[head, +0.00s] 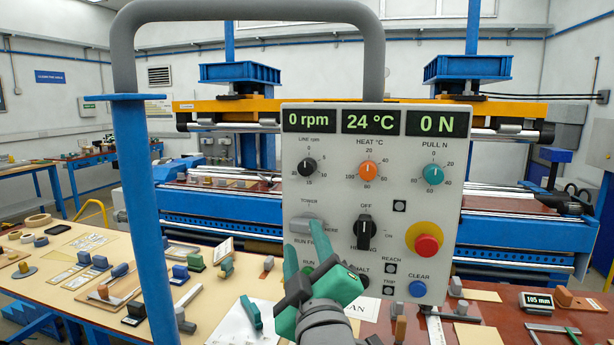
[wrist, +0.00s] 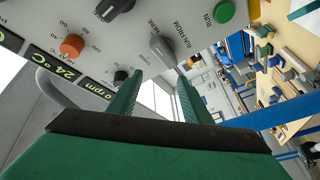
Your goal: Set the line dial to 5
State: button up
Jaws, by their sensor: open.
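The line dial (head: 306,167) is a small black knob at the upper left of the grey control panel (head: 345,185), under a display (head: 308,121) reading 0 rpm. Its pointer appears to be near the 0 at the top; the exact mark is too small to tell. The dial also shows in the wrist view (wrist: 120,75), just left of the fingers. My gripper (head: 303,238) is open and empty, below the dial, in front of the panel's lower left. It covers part of the tower and run labels. In the wrist view my fingers (wrist: 160,80) are apart with nothing between them.
A grey tower knob (wrist: 162,46) is close to my fingertips. An orange heat dial (head: 368,171), a teal pull dial (head: 433,174), a black heating switch (head: 365,232) and a red stop button (head: 426,245) share the panel. A blue post (head: 144,220) stands left of it.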

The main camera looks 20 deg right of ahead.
jog(key=n, duration=0.2)
send_near(306, 170)
jog(key=s, duration=0.1)
jog(key=x, duration=1)
jog(key=shift+a, duration=0.1)
jog(key=c, duration=1.1)
